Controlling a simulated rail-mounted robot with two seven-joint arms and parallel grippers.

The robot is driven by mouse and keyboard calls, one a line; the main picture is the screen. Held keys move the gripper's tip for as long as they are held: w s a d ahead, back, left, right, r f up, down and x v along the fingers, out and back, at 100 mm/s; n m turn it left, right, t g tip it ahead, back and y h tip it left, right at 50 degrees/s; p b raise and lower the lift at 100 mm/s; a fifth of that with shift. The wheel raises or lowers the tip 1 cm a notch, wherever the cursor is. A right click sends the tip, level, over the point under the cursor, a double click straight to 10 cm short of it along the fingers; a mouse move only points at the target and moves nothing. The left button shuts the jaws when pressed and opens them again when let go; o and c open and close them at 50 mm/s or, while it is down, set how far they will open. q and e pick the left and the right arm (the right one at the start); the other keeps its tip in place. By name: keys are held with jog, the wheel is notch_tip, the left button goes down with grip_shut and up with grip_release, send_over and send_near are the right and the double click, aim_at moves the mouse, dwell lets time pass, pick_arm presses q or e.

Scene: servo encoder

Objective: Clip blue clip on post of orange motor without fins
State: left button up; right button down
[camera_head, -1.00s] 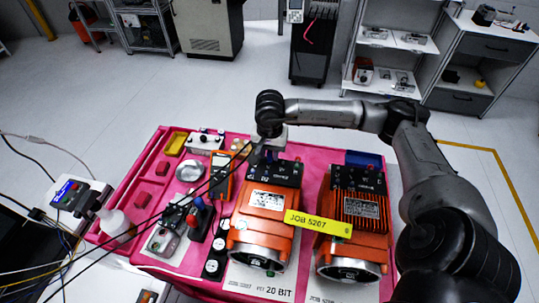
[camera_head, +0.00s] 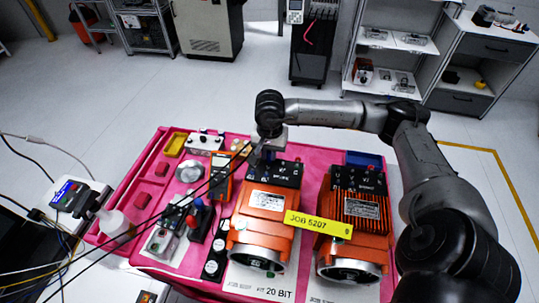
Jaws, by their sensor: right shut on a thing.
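The orange motor without fins (camera_head: 258,232) lies left of centre on the pink bench top. Its dark terminal block (camera_head: 274,172) with several posts faces the back of the bench. My right gripper (camera_head: 268,150) reaches in from the right, over the back edge of this terminal block. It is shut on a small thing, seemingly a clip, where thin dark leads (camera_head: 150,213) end. The clip's colour is hidden, and I cannot tell whether it touches a post. My left gripper is out of view.
A finned orange motor (camera_head: 357,235) lies to the right. A yellow job label (camera_head: 318,223) spans the gap between the motors.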

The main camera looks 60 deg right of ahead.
dwell(0.5)
jog(key=shift+r, duration=0.25)
jog(key=shift+r+p, duration=0.8)
jog(key=shift+r, duration=0.4)
jog(key=shift+r+p, duration=0.45)
jog(key=shift+r, duration=0.65)
